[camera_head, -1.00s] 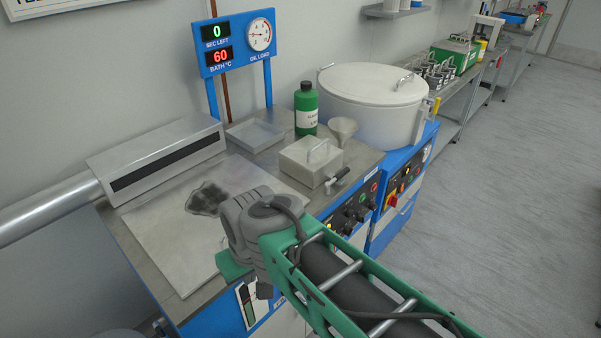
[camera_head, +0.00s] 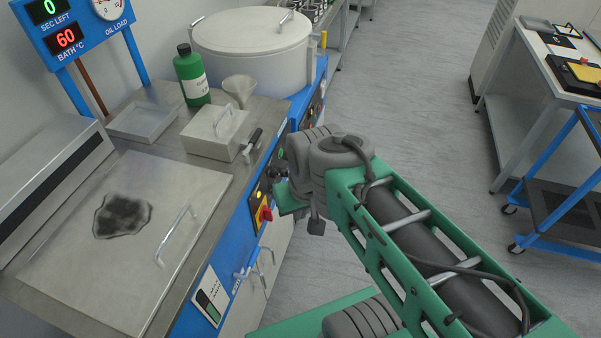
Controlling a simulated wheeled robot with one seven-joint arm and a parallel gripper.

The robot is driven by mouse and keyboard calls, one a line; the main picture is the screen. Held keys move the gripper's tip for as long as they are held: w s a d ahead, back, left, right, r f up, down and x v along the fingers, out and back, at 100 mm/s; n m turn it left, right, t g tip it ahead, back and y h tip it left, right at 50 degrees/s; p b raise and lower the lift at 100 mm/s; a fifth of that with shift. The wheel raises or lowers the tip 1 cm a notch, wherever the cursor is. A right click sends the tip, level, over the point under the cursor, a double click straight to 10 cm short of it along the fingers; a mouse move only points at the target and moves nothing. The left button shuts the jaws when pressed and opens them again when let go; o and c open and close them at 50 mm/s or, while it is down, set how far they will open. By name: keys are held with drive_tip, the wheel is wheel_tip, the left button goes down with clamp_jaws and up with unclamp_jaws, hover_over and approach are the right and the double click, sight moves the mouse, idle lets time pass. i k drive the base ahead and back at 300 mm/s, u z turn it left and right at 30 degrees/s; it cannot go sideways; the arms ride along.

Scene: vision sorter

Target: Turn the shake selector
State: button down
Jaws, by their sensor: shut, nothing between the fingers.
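The front of the blue machine bears a control panel (camera_head: 259,197) with a red switch (camera_head: 265,213) on a yellow plate. Black knobs (camera_head: 277,171) show farther along the front, partly covered by my arm. I cannot tell which knob is the shake selector, because the labels are too small to read. My arm's grey joint (camera_head: 327,163) stands in front of the panel, to the right of the knobs. My gripper itself does not show; the arm hides it or it is out of frame.
A lid with a handle (camera_head: 185,223) and a dark stain (camera_head: 122,215) covers the near worktop. A green bottle (camera_head: 191,78), a funnel (camera_head: 240,88), a metal box (camera_head: 215,133) and a large round vessel (camera_head: 254,55) stand behind. Floor (camera_head: 415,110) is open to the right; a blue cart (camera_head: 560,205) stands there.

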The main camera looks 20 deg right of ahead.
sight(284, 173)
drive_tip(key=u, duration=3.6)
drive_tip(key=k, duration=1.55)
drive_tip(key=z, duration=1.3)
